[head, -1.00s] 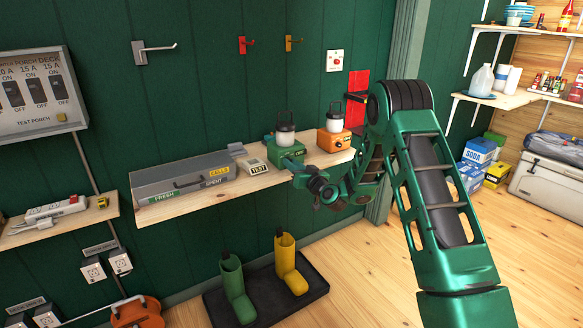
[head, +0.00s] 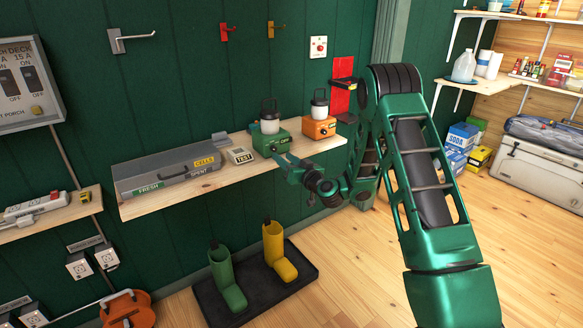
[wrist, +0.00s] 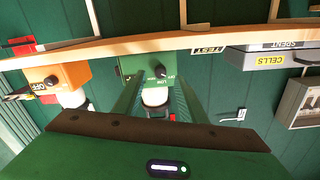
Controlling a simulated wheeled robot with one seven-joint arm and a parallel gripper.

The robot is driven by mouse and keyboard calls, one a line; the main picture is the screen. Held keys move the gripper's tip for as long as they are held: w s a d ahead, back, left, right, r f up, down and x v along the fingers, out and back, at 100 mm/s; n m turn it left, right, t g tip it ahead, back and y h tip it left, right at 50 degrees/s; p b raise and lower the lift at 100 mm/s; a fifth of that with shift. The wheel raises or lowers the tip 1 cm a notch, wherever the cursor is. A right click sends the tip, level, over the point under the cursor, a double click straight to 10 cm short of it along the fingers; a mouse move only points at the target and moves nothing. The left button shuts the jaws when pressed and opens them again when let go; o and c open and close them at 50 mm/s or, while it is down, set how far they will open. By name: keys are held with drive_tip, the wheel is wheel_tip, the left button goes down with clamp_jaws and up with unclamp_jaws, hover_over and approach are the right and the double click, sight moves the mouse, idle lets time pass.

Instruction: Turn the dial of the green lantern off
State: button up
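The green lantern (head: 270,144) stands upright on the wall shelf, with a white globe and dark handle. In the wrist view, which is upside down, its green body (wrist: 131,66) carries a black dial (wrist: 160,71) with small labels beside it. I cannot tell which label the dial points to. My gripper (wrist: 157,86) is open, its two green fingers on either side of the dial in that view, with no clear contact. In the head view my gripper (head: 283,162) is in front of the lantern, near its lower front.
An orange lantern (head: 319,127) stands to the right on the same shelf (head: 225,180). A tester (head: 240,155) and a grey cell case (head: 165,176) are to the left. Boots stand on a black tray (head: 262,296) below. The floor to the right is open.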

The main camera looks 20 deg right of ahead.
drive_tip(key=v, duration=0.5)
drive_tip(key=shift+s+d, duration=0.1)
drive_tip(key=shift+s, duration=0.2)
drive_tip(key=s+a+r+n+g+y, duration=0.35)
drive_tip(key=s+n+g, duration=0.2)
drive_tip(key=s, duration=0.25)
drive_tip(key=s+d+r+m+g+h, duration=0.1)
drive_tip(key=s+d+m+g, duration=0.3)
drive_tip(key=s, duration=1.1)
drive_tip(key=s+d+r+m+g+h, duration=0.1)
drive_tip(key=s+d+m+g+h, duration=0.3)
drive_tip(key=s, duration=1.1)
drive_tip(key=s+d+r+m+g+h, duration=0.1)
drive_tip(key=s+d+m+g+h, duration=0.2)
drive_tip(key=s+d, duration=0.6)
drive_tip(key=s+m+g, duration=0.1)
drive_tip(key=s, duration=0.5)
drive_tip(key=shift+r, duration=0.4)
